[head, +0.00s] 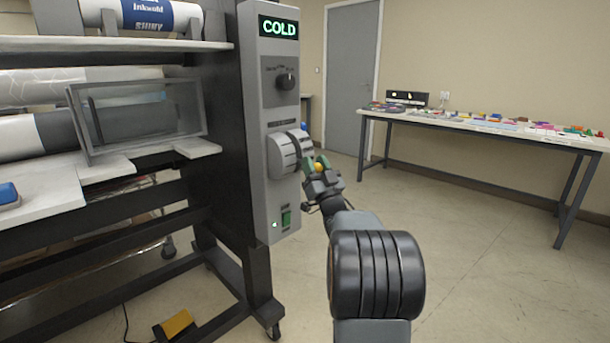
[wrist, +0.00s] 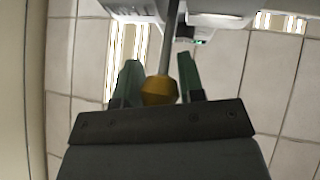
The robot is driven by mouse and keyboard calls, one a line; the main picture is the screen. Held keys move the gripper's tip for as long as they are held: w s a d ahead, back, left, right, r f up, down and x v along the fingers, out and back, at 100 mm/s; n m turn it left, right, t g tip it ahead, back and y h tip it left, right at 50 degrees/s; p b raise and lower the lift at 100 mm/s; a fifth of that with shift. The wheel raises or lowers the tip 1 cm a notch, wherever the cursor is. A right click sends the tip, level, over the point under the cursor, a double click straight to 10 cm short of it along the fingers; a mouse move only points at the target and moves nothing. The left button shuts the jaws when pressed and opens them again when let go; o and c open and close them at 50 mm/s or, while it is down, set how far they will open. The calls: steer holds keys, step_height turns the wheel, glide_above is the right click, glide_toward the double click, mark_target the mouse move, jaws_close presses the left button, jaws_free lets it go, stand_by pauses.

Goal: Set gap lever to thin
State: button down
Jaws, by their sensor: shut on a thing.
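The gap lever shows as a thin rod (wrist: 171,40) with a yellow ball knob (head: 320,167); the knob also shows in the wrist view (wrist: 159,90). The lever comes out of a pale grey round housing (head: 282,156) on the laminator's control panel. My gripper (head: 318,164) is at the right of this housing, shut on the lever knob. In the wrist view its green fingers (wrist: 158,68) stand on both sides of the knob. The scale markings on the housing are too small to read, so the lever's setting cannot be told.
The panel also bears a display reading COLD (head: 278,27), a black rotary knob (head: 286,79) and a green switch (head: 286,218). A yellow foot pedal (head: 178,323) lies on the floor. A table with small items (head: 550,140) stands at the right wall. The floor between is clear.

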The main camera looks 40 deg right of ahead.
steer(key=shift+f+b, duration=0.45)
steer(key=shift+f, duration=0.1)
steer(key=c, duration=0.8)
jaws_free()
steer(key=shift+r, duration=0.1)
steer(key=shift+o, duration=0.2)
steer(key=v, duration=1.3)
steer(key=shift+s+p, duration=0.35)
steer(key=shift+s, duration=0.05)
